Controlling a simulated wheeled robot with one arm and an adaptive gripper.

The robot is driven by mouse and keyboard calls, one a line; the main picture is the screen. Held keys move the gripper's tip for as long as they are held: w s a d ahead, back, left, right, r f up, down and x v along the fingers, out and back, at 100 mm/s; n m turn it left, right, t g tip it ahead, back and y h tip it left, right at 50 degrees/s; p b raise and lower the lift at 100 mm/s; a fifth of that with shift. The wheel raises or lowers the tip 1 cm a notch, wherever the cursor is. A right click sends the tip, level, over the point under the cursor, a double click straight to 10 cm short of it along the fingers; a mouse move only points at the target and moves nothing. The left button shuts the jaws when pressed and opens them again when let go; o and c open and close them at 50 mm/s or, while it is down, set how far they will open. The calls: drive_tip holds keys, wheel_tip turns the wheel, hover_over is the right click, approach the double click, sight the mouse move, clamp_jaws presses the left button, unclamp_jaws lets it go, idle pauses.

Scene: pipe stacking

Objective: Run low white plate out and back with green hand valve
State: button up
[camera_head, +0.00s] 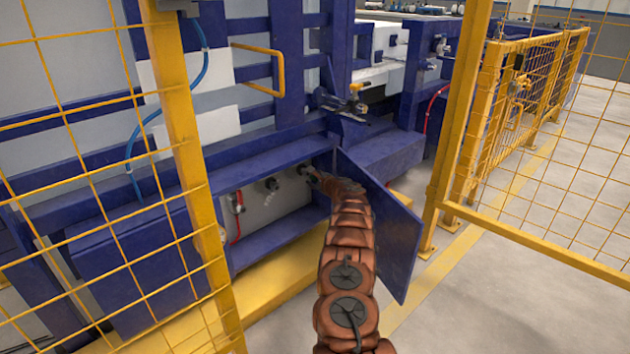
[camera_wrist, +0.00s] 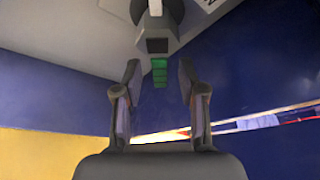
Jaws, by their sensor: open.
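The low white plate (camera_head: 282,218) sits inside the lower opening of the blue machine in the head view, with several small dark fittings on it. In the wrist view a pale grey surface (camera_wrist: 60,45), apparently this plate, fills the upper left. The green hand valve (camera_wrist: 159,73) hangs under a dark block, between and just beyond my fingertips. My gripper (camera_wrist: 158,82) is open around the line of the valve; no contact shows. In the head view my gripper (camera_head: 312,176) is small at the arm's end near the plate's right side, and the green part cannot be made out.
A blue door panel (camera_head: 388,230) stands open just right of my arm. A blue ledge (camera_head: 200,177) runs above the opening. Yellow mesh fencing (camera_head: 192,190) stands at the left, with a yellow frame (camera_head: 455,130) at the right. Grey floor (camera_head: 500,310) is free at the lower right.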

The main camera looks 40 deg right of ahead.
clamp_jaws()
idle(0.7)
